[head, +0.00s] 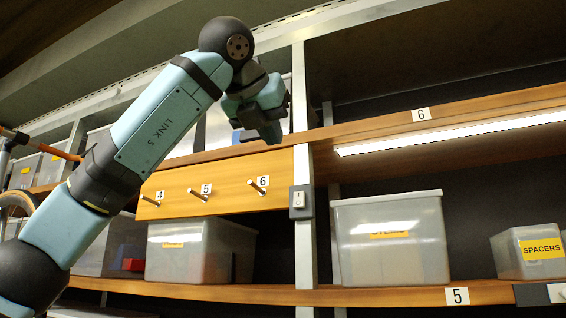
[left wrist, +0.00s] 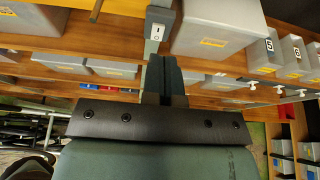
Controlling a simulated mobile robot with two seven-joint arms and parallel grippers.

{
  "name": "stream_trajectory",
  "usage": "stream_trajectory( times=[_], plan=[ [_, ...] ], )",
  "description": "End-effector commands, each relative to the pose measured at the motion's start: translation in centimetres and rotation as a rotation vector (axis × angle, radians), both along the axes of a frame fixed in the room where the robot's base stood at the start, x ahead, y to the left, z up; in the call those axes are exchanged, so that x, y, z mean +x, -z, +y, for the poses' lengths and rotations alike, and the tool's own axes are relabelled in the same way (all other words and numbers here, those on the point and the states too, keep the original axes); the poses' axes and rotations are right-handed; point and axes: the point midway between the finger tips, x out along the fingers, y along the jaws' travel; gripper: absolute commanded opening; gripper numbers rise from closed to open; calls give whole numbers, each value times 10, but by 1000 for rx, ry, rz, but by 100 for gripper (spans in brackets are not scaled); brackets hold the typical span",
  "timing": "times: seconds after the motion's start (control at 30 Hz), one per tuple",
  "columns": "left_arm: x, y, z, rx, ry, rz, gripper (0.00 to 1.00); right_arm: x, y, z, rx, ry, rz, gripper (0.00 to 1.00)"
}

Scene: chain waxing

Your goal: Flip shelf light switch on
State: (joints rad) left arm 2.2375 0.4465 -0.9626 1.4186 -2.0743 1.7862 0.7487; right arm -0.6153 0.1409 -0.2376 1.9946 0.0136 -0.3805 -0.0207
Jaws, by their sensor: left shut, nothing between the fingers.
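The light switch (head: 299,199) is a grey box with a white rocker on the metal shelf post, right of the wooden peg board. It also shows in the left wrist view (left wrist: 157,32), just beyond my fingertips. The shelf light (head: 450,133), a long strip under shelf 6, glows white. My left gripper (head: 272,136) is in front of the shelf, above and left of the switch in the head view. Its fingers are shut and empty in the left wrist view (left wrist: 165,62), apart from the switch as far as I can tell. My right gripper is not in view.
The peg board (head: 225,183) has several pegs sticking out, left of the switch. Clear plastic bins (head: 390,240) stand on shelf 5 (head: 400,296) on both sides of the post. A bin labelled SPACERS (head: 535,249) is at the far right.

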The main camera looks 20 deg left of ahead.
Motion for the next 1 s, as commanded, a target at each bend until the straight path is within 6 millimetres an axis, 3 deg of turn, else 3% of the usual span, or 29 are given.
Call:
stream_trajectory(
  times=[0.23, 1.0],
  plan=[
    [-17, -16, 0, 0, 1, 0, 0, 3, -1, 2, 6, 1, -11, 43],
    [-18, -17, 0, 0, 1, -1, 0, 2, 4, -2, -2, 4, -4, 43]
  ],
)
